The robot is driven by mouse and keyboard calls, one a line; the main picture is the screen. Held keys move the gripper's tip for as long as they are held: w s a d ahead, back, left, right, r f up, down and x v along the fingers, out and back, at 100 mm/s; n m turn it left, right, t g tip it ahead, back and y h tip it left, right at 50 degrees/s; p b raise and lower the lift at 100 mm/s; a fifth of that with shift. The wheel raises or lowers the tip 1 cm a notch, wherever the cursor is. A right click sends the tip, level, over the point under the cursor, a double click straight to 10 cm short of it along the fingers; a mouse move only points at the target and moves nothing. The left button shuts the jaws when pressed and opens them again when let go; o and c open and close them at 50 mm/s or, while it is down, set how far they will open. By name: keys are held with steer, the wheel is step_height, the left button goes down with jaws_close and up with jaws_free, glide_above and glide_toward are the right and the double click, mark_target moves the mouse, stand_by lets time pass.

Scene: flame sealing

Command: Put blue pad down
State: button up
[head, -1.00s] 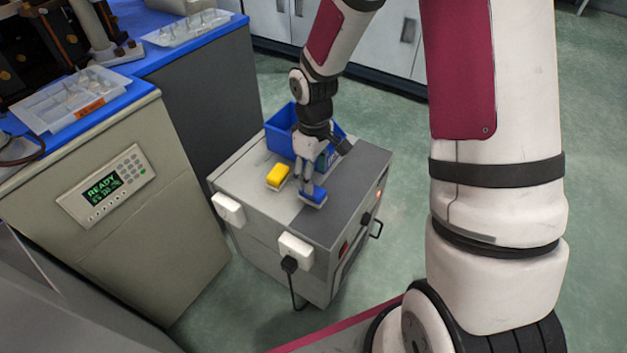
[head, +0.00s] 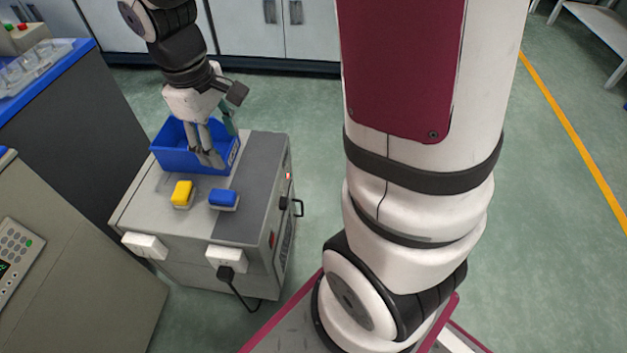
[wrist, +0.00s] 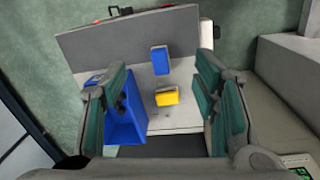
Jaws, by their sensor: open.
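A blue bin (head: 170,160) stands at the back of the cabinet top, close to my gripper. White boxes (head: 145,246) are on the cabinet's front, one with a black plug and cable (head: 226,273).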

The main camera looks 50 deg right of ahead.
steer(key=s+a+r+m, duration=0.1)
steer(key=s+r, duration=0.4)
steer(key=s, duration=0.7)
steer(key=s+r+m+y, duration=0.1)
steer(key=s+r+m, duration=0.3)
steer(key=s, duration=0.9)
steer(key=shift+a+r, duration=0.35)
steer(key=shift+r, duration=0.4)
step_height(320, 180, up, 28)
steer(key=t+p, duration=0.4)
steer(key=p, duration=2.2)
steer(key=shift+d, duration=0.35)
steer(key=shift+w+a+f, duration=0.1)
steer(key=shift+w, duration=0.05)
